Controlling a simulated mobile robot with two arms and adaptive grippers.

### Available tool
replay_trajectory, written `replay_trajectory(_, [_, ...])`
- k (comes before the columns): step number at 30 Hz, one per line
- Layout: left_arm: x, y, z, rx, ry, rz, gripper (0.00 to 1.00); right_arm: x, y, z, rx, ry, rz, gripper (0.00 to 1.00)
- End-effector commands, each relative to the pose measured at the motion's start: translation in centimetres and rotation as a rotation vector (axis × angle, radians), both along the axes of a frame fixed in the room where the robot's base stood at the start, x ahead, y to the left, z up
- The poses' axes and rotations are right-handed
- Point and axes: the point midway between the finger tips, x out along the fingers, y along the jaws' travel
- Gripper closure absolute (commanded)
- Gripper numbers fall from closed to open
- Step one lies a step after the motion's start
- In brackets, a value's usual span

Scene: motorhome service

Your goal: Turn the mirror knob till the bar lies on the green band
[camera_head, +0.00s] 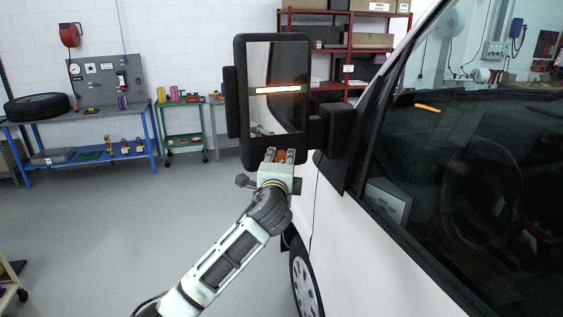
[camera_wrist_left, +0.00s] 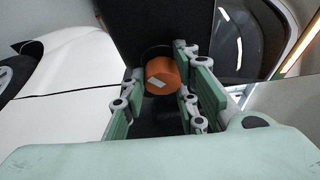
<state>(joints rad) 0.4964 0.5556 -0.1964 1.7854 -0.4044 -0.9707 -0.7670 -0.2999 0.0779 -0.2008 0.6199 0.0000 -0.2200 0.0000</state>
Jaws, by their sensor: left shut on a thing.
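The black wing mirror (camera_head: 240,120) stands out from the side of the van. In its glass a bright white bar (camera_head: 278,90) with an orange glow lies nearly level across a green band (camera_head: 252,92). Green shows at both ends of the bar. The orange mirror knob (camera_wrist_left: 162,76) sits at the mirror's lower edge, with a pale mark on its face. My left gripper (camera_head: 283,156) reaches up from below and is shut on the knob, one finger on each side. In the head view the fingers partly hide the knob. My right gripper is not in view.
The white van (camera_head: 350,260) with its dark side window fills the right side, close to my left arm. A blue workbench (camera_head: 95,158), a green cart (camera_head: 184,135) and red shelves (camera_head: 347,47) stand along the back wall.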

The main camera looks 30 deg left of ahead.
Motion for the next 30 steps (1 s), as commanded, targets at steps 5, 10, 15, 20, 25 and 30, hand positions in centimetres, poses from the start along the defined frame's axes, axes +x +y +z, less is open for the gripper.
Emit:
replay_trajectory(5, [0.00, -0.08, -1.28, 0.007, 0.042, 0.002, 0.98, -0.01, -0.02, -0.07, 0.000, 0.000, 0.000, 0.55])
replay_trajectory(10, [0.00, -0.09, -1.30, 0.008, 0.044, 0.002, 0.98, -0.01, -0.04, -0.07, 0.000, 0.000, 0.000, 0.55])
replay_trajectory(15, [0.01, -0.09, -1.31, 0.006, 0.045, 0.002, 0.98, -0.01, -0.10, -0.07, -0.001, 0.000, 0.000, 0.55])
replay_trajectory(20, [0.00, -0.08, -1.26, 0.007, 0.042, 0.002, 0.61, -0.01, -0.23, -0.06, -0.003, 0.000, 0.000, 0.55])
replay_trajectory(25, [-0.03, -0.01, -0.95, 0.007, 0.037, 0.002, 0.59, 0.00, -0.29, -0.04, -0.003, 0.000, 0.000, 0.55])
replay_trajectory(30, [-0.04, 0.06, -0.67, 0.009, 0.032, 0.003, 0.59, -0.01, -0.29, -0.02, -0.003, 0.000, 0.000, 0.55])
